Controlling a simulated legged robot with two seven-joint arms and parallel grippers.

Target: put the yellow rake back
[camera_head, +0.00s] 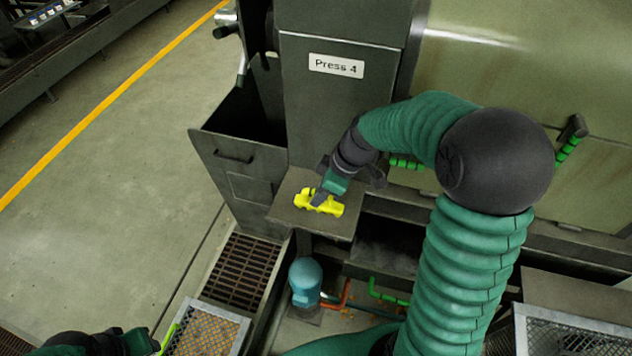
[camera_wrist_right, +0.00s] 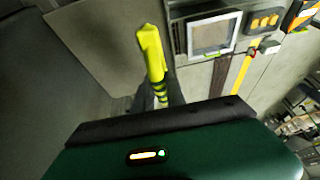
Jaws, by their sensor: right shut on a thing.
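The yellow rake (camera_head: 318,204) shows in the head view as a short yellow piece at the small grey shelf below the "Press 4" sign. My right gripper (camera_head: 320,197) is shut on it, with the arm reaching in from the right. In the right wrist view the yellow rake (camera_wrist_right: 151,52) sticks out ahead of the gripper, with dark bands near the jaws. I cannot tell whether the rake touches the shelf. My left gripper (camera_head: 150,342) is partly in view at the bottom left, and its jaws are unclear.
The grey shelf (camera_head: 347,224) juts from the press (camera_head: 340,110). A dark open bin (camera_head: 235,165) stands left of it. A blue rounded part (camera_head: 305,275) and pipes lie below. A mesh tray (camera_head: 208,333) is near my left gripper. Open floor (camera_head: 120,150) lies left.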

